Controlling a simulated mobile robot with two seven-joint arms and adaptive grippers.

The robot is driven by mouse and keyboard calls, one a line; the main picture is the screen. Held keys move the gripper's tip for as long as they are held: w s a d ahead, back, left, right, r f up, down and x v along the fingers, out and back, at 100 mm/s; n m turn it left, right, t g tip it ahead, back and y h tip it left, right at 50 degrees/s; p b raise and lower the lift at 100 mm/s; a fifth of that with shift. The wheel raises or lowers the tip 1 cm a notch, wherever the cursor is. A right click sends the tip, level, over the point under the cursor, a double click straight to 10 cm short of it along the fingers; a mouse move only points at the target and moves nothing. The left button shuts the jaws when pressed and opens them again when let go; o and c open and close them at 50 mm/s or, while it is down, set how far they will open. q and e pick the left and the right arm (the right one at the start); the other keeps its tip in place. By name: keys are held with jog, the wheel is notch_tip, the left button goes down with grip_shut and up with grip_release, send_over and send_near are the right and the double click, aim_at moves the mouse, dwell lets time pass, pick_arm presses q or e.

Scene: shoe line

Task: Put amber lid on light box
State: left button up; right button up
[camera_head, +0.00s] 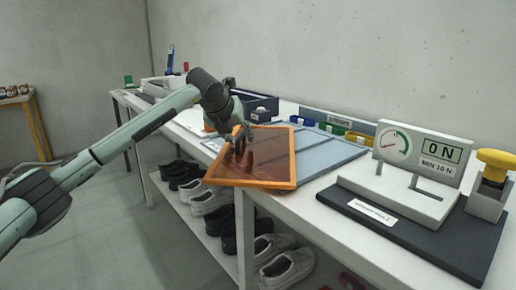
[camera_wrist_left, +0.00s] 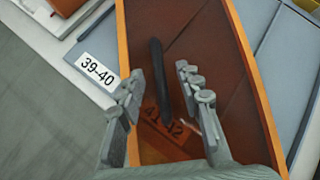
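The amber lid (camera_head: 270,150), a see-through panel with an orange frame, lies over the front part of the table, its near edge reaching past the table's front edge. In the left wrist view the lid (camera_wrist_left: 205,35) fills the middle, with a dark bar-shaped handle (camera_wrist_left: 159,75) on it. My left gripper (camera_head: 238,145) is over the lid. In its wrist view my left gripper (camera_wrist_left: 160,80) is open, one finger on each side of the handle, with gaps visible. I cannot tell for sure which thing is the light box. My right gripper is not in view.
A grey-blue sectioned surface (camera_head: 325,150) lies right of the lid, with small coloured bins (camera_head: 333,127) behind it. A dark blue crate (camera_head: 262,106) is behind. Shoes (camera_head: 285,268) fill the lower shelf.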

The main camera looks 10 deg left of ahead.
pick_arm(q)
grip_shut()
jog(key=shift+r, duration=0.15)
dwell(0.4)
